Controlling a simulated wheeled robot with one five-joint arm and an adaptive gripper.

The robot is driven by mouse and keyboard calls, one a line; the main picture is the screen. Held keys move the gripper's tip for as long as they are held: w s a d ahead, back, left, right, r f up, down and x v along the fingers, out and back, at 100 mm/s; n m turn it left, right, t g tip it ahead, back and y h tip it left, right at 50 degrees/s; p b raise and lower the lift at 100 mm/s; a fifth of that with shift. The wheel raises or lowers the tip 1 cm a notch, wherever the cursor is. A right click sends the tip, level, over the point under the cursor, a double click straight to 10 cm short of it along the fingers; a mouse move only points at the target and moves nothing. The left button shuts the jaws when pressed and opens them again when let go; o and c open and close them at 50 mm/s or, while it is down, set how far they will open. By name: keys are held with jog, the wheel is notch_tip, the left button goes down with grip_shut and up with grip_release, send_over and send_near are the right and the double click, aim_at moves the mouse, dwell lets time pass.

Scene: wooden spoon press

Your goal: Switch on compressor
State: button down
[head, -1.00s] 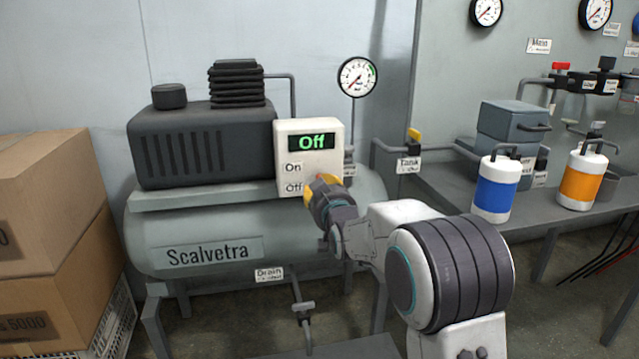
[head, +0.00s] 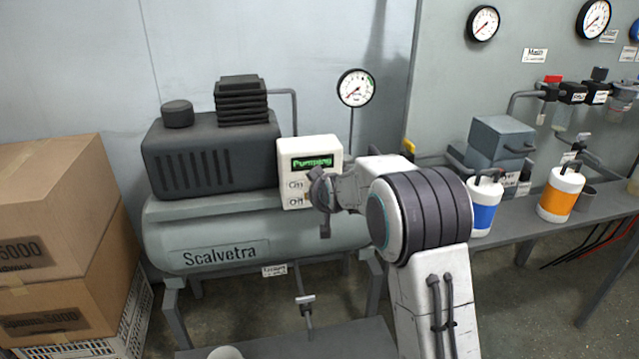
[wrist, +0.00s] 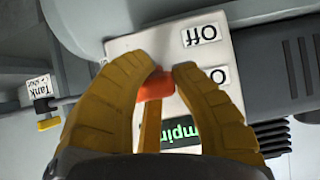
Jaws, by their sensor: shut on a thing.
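The compressor (head: 255,235), a grey tank marked Scalvetra with a dark motor housing, stands against the wall. Its white control box (head: 310,152) carries a display (head: 313,162) lit with green letters that appear to read "Pumping". Below it are an On label (head: 296,185) and an Off label (head: 296,201). In the wrist view, the yellow fingers of my gripper (wrist: 166,78) are closed on an orange-red switch handle (wrist: 155,88), roughly level with the On label (wrist: 217,76) and away from the Off label (wrist: 203,34). In the head view my wrist hides the switch and fingers.
Cardboard boxes (head: 50,215) are stacked at the left. A bench (head: 500,235) at the right holds a blue-banded bottle (head: 484,212) and an orange-banded bottle (head: 560,195). A round gauge (head: 356,88) rises behind the control box. A drain valve (head: 305,300) hangs below the tank.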

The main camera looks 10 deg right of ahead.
jog(key=shift+w+d+r+g+p, duration=0.15)
jog(key=shift+d+r+g+p, duration=0.2)
jog(key=shift+p, duration=0.45)
jog(key=c, duration=1.5)
grip_release()
jog(key=shift+w+r, duration=0.1)
jog(key=shift+c, duration=0.2)
jog(key=o, duration=0.5)
jog(key=shift+d, duration=0.25)
jog(key=shift+c, duration=0.2)
jog(key=o, duration=0.3)
jog(key=shift+a, duration=0.1)
jog(key=shift+o, duration=0.2)
jog(key=shift+a+f, duration=0.1)
jog(key=shift+f, duration=0.1)
jog(key=shift+s, duration=0.2)
jog(key=v, duration=1.2)
